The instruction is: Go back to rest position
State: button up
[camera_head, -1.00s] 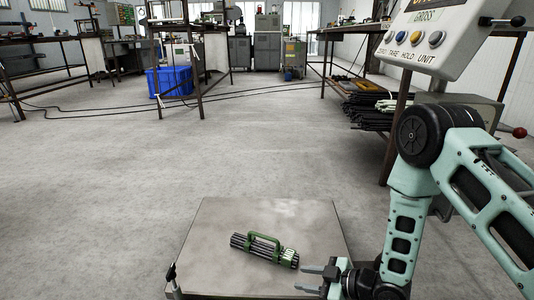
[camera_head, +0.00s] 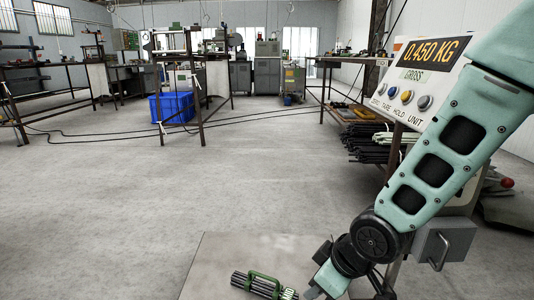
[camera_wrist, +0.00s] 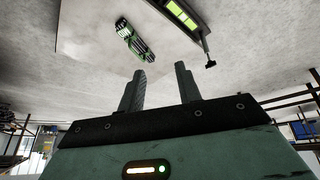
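My gripper (camera_wrist: 160,90) is open and empty in the wrist view, with its two dark fingers apart. In the head view my gripper (camera_head: 314,291) is low at the bottom, just right of the rod bundle. A bundle of dark rods in a green holder with a handle (camera_head: 262,284) lies on the scale's grey plate (camera_head: 225,262). The bundle also shows in the wrist view (camera_wrist: 130,38), apart from the fingers. The scale's display (camera_head: 432,48) reads 0.450 KG, GROSS. My arm covers part of the display post.
A metal table stands at the right with a stack of dark rods (camera_head: 365,143) beneath it. A blue crate (camera_head: 172,108) stands under a table at the back left. Cables cross the floor. The middle of the floor (camera_head: 200,190) is clear.

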jog(key=s+d+r+m+g+h+p, duration=0.1)
jog(key=s+d+r+g+h+p, duration=0.15)
jog(key=s+r, duration=0.6)
jog(key=s+d+r+m+g+h+p, duration=0.1)
jog(key=s+d+r+m+p, duration=0.15)
jog(key=s+r, duration=0.6)
notch_tip(320, 180, up, 35)
jog(key=s+a+p, duration=0.1)
jog(key=p, duration=3.6)
jog(key=shift+n, duration=0.35)
jog(key=shift+s+y, duration=0.1)
jog(key=shift+y, duration=0.15)
